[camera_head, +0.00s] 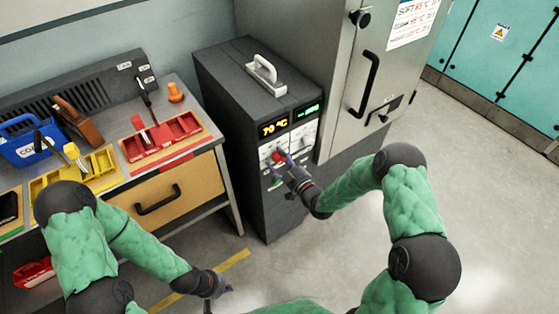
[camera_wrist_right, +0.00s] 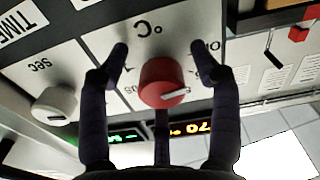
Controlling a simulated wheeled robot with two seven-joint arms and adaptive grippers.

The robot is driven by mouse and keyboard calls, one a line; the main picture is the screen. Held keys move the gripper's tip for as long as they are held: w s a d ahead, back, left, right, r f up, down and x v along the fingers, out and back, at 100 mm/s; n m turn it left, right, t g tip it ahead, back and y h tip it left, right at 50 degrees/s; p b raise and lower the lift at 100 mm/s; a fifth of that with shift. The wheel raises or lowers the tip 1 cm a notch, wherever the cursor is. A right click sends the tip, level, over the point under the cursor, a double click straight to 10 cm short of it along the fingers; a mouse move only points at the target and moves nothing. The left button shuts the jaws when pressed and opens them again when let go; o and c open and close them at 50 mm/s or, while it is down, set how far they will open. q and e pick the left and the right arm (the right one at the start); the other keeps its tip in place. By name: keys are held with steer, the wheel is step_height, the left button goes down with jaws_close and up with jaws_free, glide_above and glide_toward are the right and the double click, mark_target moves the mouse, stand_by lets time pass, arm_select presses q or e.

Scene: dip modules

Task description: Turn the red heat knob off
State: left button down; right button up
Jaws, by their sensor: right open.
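The red heat knob (camera_head: 279,156) is on the front panel of the dark grey control unit (camera_head: 222,95), whose amber display (camera_head: 273,128) reads 70 °C. In the right wrist view the knob (camera_wrist_right: 163,84) has a white pointer line and sits below an upside-down °C label. My right gripper (camera_head: 288,167) is open at the panel. In the right wrist view its fingers (camera_wrist_right: 158,52) are on either side of the knob, with gaps between, and a third finger is below it. My left gripper (camera_head: 217,286) hangs low over the floor, away from the unit; its fingers are unclear.
A white knob (camera_wrist_right: 54,104) marked sec is beside the red one. A steel cabinet (camera_head: 345,90) with a black handle stands right of the unit. The workbench at left holds a red tray (camera_head: 160,139), a yellow tray (camera_head: 77,174) and a blue bin (camera_head: 27,145).

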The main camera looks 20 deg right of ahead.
steer(key=v, duration=1.2)
stand_by(0.3)
steer(key=s+a+f+m+g+h+p, duration=0.1)
steer(key=s+a+f+m+g, duration=0.2)
steer(key=f+g, duration=0.3)
steer(key=s+a+f+m+g+h+p, duration=0.1)
steer(key=s+a+f+m+g, duration=0.2)
steer(key=f, duration=0.5)
steer(key=s+a+f+m+g, duration=0.1)
steer(key=s+a+f+g, duration=0.1)
steer(key=s, duration=0.5)
steer(key=s+a+f+m+g, duration=0.2)
steer(key=s+a+g, duration=0.1)
steer(key=s+g, duration=0.2)
steer(key=s, duration=0.2)
steer(key=shift+s+a+f+m+g, duration=0.15)
steer(key=shift+s+m+g, duration=0.15)
